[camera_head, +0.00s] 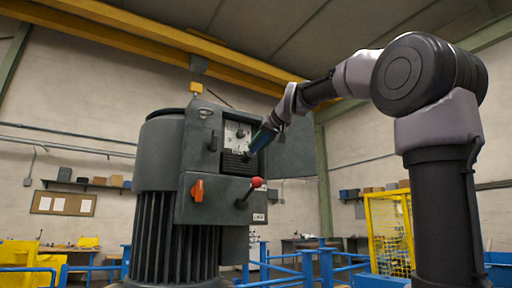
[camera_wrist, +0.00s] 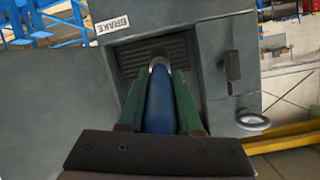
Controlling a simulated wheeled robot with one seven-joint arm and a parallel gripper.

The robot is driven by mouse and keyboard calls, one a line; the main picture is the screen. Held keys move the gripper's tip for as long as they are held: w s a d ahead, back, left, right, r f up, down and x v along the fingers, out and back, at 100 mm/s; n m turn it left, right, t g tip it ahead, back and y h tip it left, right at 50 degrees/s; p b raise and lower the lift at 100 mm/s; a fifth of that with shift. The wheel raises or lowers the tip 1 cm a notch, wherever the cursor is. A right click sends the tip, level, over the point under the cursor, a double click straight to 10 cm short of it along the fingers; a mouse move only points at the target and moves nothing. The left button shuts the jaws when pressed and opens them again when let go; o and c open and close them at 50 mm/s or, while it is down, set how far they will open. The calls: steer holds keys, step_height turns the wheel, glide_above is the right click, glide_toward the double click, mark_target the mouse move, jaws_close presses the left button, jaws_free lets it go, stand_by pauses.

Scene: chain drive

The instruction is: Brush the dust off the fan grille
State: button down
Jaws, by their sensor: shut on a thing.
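The fan grille (camera_head: 234,164) is a dark slatted panel in the lower part of an open recess in the grey cabinet. In the wrist view its slats (camera_wrist: 136,56) show behind the brush. My gripper (camera_head: 262,140) is in front of the recess at its right side. In the wrist view my gripper (camera_wrist: 158,112) has green fingers shut on a blue brush handle (camera_wrist: 158,105). No dust can be made out at this size.
The cabinet (camera_head: 222,205) carries an orange switch (camera_head: 197,190) and a red-knobbed lever (camera_head: 257,182) below the recess. An open door (camera_head: 291,164) stands right of it, behind my arm. A finned motor housing (camera_head: 158,225) is at left. Blue rails (camera_head: 308,264) stand behind.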

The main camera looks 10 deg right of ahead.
steer(key=shift+s, duration=0.1)
steer(key=shift+s+d, duration=0.25)
steer(key=shift+s, duration=0.4)
steer(key=shift+s+d, duration=0.25)
steer(key=shift+s, duration=0.4)
